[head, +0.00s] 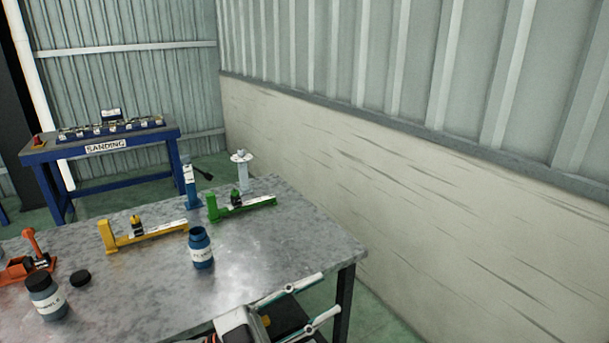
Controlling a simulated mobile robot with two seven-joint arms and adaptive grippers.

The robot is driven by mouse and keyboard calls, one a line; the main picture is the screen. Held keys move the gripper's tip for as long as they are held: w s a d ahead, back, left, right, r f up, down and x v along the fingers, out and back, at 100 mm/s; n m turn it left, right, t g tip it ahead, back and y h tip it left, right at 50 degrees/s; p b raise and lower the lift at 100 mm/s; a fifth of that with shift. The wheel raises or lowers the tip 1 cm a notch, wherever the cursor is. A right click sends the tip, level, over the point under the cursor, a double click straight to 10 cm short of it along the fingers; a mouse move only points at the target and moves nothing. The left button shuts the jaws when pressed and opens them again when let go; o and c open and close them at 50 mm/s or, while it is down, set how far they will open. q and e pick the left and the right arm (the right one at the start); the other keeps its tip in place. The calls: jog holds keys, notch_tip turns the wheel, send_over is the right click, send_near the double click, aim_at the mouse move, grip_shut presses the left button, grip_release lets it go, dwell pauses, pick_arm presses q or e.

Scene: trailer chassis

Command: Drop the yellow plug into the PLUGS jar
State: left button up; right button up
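A yellow plug (136,222) with a dark part stands on the yellow fixture (150,237) on the grey metal table. A blue jar (202,257) stands open and upright on the table, right of the yellow fixture; its white label is too small to read surely. A second jar (46,302) with a black lid stands at the lower left, its label also unclear. My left gripper (328,295) is at the bottom, past the table's near right edge, its two fingers spread apart. A small yellow spot near its palm is unclear. My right gripper is out of view.
A green fixture (245,207) with a green plug, a blue stand (191,187) and a white stand (241,168) are toward the back of the table (290,235). A loose black lid (80,278) and an orange tool (30,262) lie left. The table's right part is clear.

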pick_arm(q)
jog(key=w+a+f+n+t+y, duration=0.1)
jog(key=a+f+n+t+y, duration=0.3)
jog(key=a+f+n+y, duration=0.45)
jog(key=w+a+f+n+t+y, duration=0.1)
jog(key=a+f+n+t+y, duration=0.4)
jog(key=f, duration=0.7)
jog(key=s+a+f+n+g+y, duration=0.1)
jog(key=s+a+f+g+y, duration=0.1)
jog(key=s+a+f, duration=0.3)
jog(key=s+a+f+n+g+y, duration=0.2)
jog(key=s+f, duration=0.7)
jog(key=f, duration=0.5)
jog(key=a+g+y, duration=0.1)
jog(key=a+g, duration=0.1)
jog(key=a, duration=0.1)
jog(key=shift+s+a, duration=0.35)
jog(key=shift+a, duration=0.05)
jog(key=shift+w, duration=0.1)
